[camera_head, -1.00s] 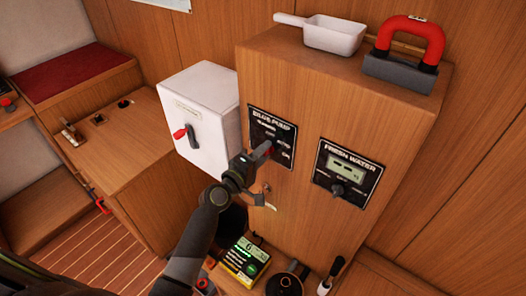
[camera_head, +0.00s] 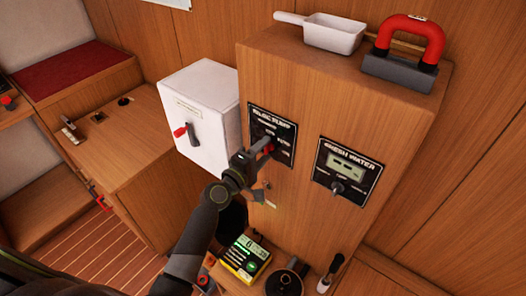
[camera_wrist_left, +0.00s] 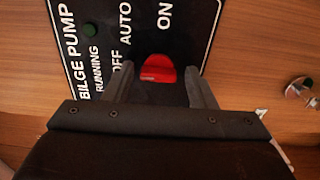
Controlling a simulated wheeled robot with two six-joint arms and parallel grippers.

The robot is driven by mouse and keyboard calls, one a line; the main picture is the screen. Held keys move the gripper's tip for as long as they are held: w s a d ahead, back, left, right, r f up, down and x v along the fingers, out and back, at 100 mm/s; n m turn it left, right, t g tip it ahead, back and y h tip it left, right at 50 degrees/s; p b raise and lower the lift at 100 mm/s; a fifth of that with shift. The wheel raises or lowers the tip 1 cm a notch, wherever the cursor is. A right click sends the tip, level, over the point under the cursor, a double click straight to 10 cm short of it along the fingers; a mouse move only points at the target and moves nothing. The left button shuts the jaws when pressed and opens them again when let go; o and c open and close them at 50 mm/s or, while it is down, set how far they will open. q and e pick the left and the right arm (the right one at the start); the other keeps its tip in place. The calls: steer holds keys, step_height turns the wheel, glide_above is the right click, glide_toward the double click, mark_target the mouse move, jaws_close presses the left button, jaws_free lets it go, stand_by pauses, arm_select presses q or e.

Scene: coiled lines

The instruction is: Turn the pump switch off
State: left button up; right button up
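The bilge pump panel (camera_head: 284,124) is a black plate on the front of the wooden cabinet, with OFF, AUTO and ON labels. Its red switch knob (camera_wrist_left: 158,68) sits below the AUTO and ON labels in the left wrist view. Which label it points at cannot be told. My left gripper (camera_wrist_left: 160,76) is open, with one finger on each side of the knob and small gaps visible. In the head view my left gripper (camera_head: 262,152) reaches up to the panel and partly hides it. My right gripper is not in view.
A fresh water panel (camera_head: 348,170) with a dark knob is to the right. A white box (camera_head: 205,110) with a red-handled switch stands to the left. A white scoop (camera_head: 335,34) and a red-handled tool (camera_head: 408,48) lie on the cabinet. A yellow meter (camera_head: 243,256) is below.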

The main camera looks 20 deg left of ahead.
arm_select(q)
steer(key=shift+o, duration=0.3)
steer(key=b+v, duration=0.3)
steer(key=v, duration=1.4)
steer(key=shift+s+b, duration=0.2)
steer(key=shift+b, duration=0.2)
steer(key=shift+a, duration=0.1)
steer(key=s+a+f+m+g+y, duration=0.1)
steer(key=s+a+f+g+y, duration=0.1)
steer(key=f, duration=0.9)
steer(key=s+a+f+m+g+y, duration=0.2)
steer(key=a+f+g, duration=0.1)
steer(key=f, duration=0.8)
steer(key=s+a+f+m+g+y, duration=0.1)
steer(key=s+a+f+g+y, duration=0.1)
steer(key=f, duration=0.8)
steer(key=s+f+m+g, duration=0.4)
steer(key=s+f, duration=0.6)
steer(key=s, duration=0.5)
steer(key=s+f+m+g+y, duration=0.1)
steer(key=s+f+m+g, duration=0.3)
steer(key=s+f, duration=0.7)
steer(key=s+m, duration=0.1)
steer(key=s, duration=0.3)
steer(key=shift+f+m+g, duration=0.2)
steer(key=shift+m+g, duration=0.2)
